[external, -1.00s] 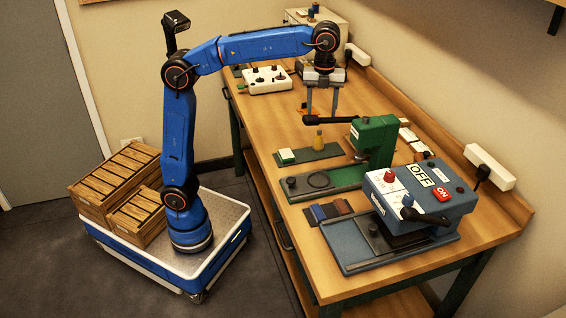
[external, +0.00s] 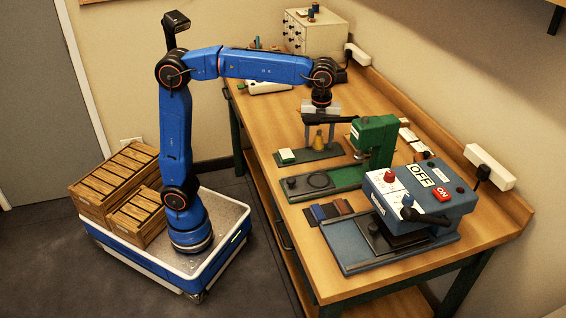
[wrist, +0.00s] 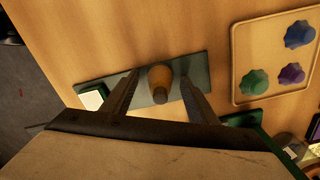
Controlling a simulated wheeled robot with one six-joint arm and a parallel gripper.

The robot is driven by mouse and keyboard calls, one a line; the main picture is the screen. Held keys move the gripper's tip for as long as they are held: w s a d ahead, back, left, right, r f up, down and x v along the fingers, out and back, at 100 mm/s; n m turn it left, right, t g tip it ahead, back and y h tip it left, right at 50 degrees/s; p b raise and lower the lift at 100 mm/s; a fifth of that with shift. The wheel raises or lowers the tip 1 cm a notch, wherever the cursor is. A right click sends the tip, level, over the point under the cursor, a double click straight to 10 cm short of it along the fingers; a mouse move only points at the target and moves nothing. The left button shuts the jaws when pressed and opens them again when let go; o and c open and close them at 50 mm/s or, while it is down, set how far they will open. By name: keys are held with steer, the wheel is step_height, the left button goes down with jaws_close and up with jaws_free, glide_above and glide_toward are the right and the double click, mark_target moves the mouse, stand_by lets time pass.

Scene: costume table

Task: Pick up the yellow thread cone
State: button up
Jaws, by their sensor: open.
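In the wrist view the cone (wrist: 161,77) shows from above, between the two fingers. My gripper (external: 319,146) is open and lowered over the mat, with a finger on each side of the cone. In the wrist view my gripper (wrist: 161,86) has visible room between each finger and the cone. I cannot tell how far down the cone the fingertips reach.
A green and white block (external: 286,156) sits at the mat's left end. A green press (external: 374,140) stands close on the right. The blue switch machine (external: 425,195) is nearer the front. A tray (wrist: 238,70) with several coloured knobs shows in the wrist view.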

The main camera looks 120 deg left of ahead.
steer(key=shift+f, duration=0.2)
steer(key=c, duration=1.1)
